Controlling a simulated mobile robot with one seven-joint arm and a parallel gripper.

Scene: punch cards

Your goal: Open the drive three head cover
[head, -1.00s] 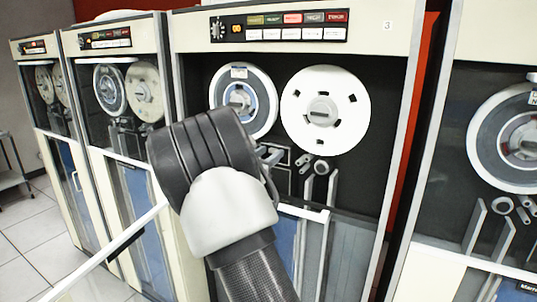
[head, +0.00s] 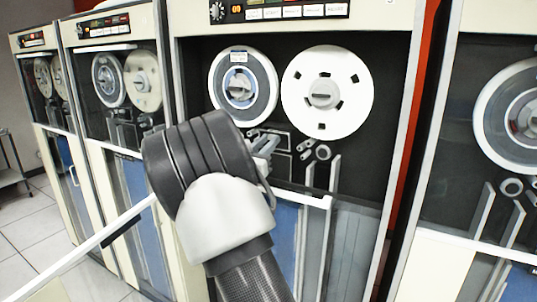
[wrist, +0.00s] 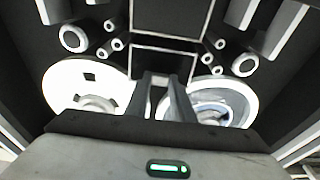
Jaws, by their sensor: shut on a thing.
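The middle tape drive (head: 190,60), labelled 3 in the earlier view, has a blue-grey reel (head: 243,88) on the left and a white reel (head: 327,92) on the right. Its head cover, a dark box with a pale outline, sits below and between the reels; it also shows in the wrist view (wrist: 170,20). My gripper (head: 266,146) reaches in under the blue-grey reel. In the wrist view its two fingers (wrist: 161,80) are close together at the cover's near edge, shut on it. The exact contact is hidden by the fingers, and my wrist hides part of the drive front.
Rollers (head: 314,151) and pale guide bars lie just right of the head area. A pale bar (head: 85,250) slants across lower left. Other drives stand left and right (head: 440,285).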

